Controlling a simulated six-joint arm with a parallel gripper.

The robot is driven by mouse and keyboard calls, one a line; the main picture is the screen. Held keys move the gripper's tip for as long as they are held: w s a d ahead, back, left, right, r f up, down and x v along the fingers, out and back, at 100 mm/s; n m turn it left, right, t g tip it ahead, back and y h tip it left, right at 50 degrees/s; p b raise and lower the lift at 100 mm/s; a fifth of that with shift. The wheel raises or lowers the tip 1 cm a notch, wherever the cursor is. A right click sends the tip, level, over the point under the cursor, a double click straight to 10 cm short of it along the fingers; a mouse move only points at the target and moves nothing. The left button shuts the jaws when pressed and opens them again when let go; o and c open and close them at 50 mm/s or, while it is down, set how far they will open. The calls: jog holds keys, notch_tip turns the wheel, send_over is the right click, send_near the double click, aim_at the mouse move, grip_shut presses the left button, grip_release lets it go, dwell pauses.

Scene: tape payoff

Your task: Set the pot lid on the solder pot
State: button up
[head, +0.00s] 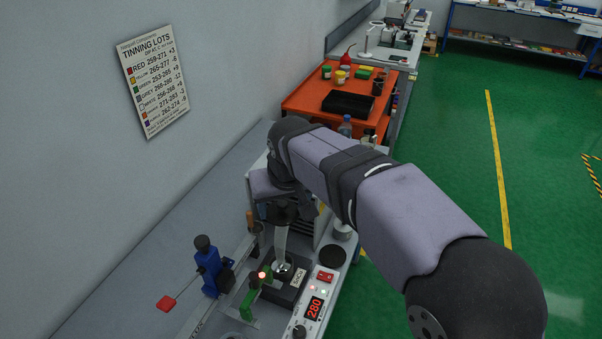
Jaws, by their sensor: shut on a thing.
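The solder pot (291,290) is a dark box with a small label, on the bench at the lower centre of the head view, beside a control panel with a red 280 display. My gripper (281,262) points straight down over it, with a pale finger showing. It is shut on what looks like the pot lid (285,272), a small silvery round piece at the pot's opening. The fingertips and the grip are small and partly hidden. I cannot tell whether the lid touches the pot's rim or hangs just above it.
A black round disc (333,256) lies right of the pot. A blue stand (208,266) with a red paddle and a green clamp (251,295) are at the left. A silvery tin (342,230) and an orange cart (308,98) stand behind. Bare bench lies at far left.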

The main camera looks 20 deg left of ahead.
aim_at(279, 225)
jog(key=shift+n, duration=0.3)
jog(key=s+f, duration=0.1)
jog(key=f, duration=0.1)
jog(key=s+f+p, duration=0.1)
jog(key=s, duration=0.1)
jog(key=shift+d+f, duration=0.15)
jog(key=shift+f, duration=0.25)
notch_tip(279, 225, down, 8)
jog(key=w+a+m+h, duration=0.1)
jog(key=m, duration=0.2)
jog(key=shift+w+a+r+m+t, duration=0.2)
jog(key=shift+w+a+m+t, duration=0.1)
jog(key=shift+w+m, duration=0.1)
jog(key=shift+s+d, duration=0.1)
jog(key=shift+f, duration=0.15)
jog(key=shift+f+b, duration=1.5)
jog(key=shift+f, duration=0.75)
jog(key=shift+f+b, duration=0.7)
